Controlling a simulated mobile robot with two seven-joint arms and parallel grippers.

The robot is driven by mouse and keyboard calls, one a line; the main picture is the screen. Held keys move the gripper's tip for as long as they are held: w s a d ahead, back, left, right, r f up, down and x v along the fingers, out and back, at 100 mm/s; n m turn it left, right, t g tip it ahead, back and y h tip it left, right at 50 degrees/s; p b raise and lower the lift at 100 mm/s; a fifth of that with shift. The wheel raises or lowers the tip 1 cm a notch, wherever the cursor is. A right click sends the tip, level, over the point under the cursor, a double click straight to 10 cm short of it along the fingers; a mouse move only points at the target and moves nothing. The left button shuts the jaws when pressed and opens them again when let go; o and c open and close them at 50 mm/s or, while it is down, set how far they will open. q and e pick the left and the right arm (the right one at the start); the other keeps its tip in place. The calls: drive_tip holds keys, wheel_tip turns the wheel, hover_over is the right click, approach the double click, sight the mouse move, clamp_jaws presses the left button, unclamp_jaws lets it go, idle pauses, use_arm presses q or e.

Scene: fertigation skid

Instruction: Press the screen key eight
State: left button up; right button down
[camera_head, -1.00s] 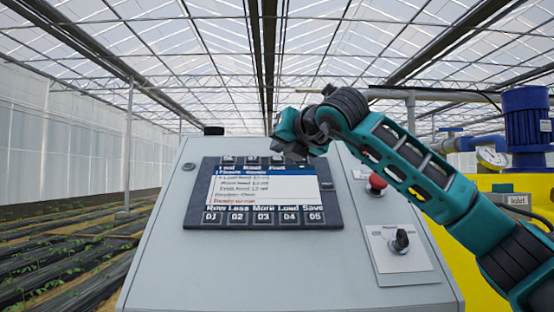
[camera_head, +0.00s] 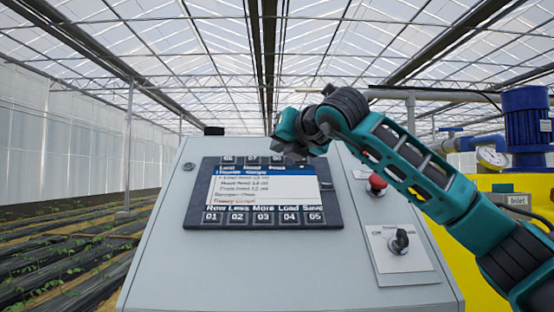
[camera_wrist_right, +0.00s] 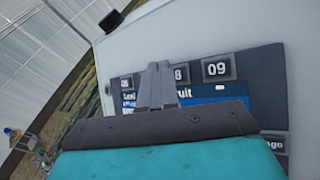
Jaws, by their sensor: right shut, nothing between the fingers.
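The controller screen (camera_head: 263,188) sits in a dark frame on the sloped grey panel, with a row of keys above and below it. Key 08 (camera_head: 277,160) is in the top row; in the wrist view key 08 (camera_wrist_right: 181,76) is partly covered by my fingers. My right gripper (camera_head: 293,156) is over the right part of the top row in the head view. In the wrist view my right gripper (camera_wrist_right: 158,80) is shut and empty, its fingers over the key area left of 08. Whether it touches a key cannot be told. My left gripper is out of view.
Key 09 (camera_wrist_right: 216,69) and key 06 (camera_wrist_right: 126,82) flank the fingers. A red knob (camera_head: 377,182) and a black rotary switch (camera_head: 399,241) are on the panel's right. A blue pump (camera_head: 527,125) stands behind at the right. The panel's lower left is clear.

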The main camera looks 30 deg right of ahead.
drive_tip(key=shift+w+d+f+b, duration=0.1)
drive_tip(key=shift+w+f+b, duration=0.15)
drive_tip(key=shift+f+b, duration=0.15)
drive_tip(key=shift+w+d+f+b, duration=0.15)
drive_tip(key=shift+w+f+b, duration=0.05)
drive_tip(key=shift+b, duration=0.1)
idle(0.7)
drive_tip(key=shift+r, duration=0.1)
idle(0.3)
drive_tip(key=shift+s+a+r, duration=0.25)
drive_tip(key=shift+s+r, duration=0.15)
drive_tip(key=shift+r, duration=0.1)
drive_tip(key=s+r, duration=0.1)
drive_tip(key=s+a+r, duration=0.1)
drive_tip(key=s+r, duration=0.1)
drive_tip(key=shift+a+r, duration=0.25)
drive_tip(key=shift+r, duration=0.05)
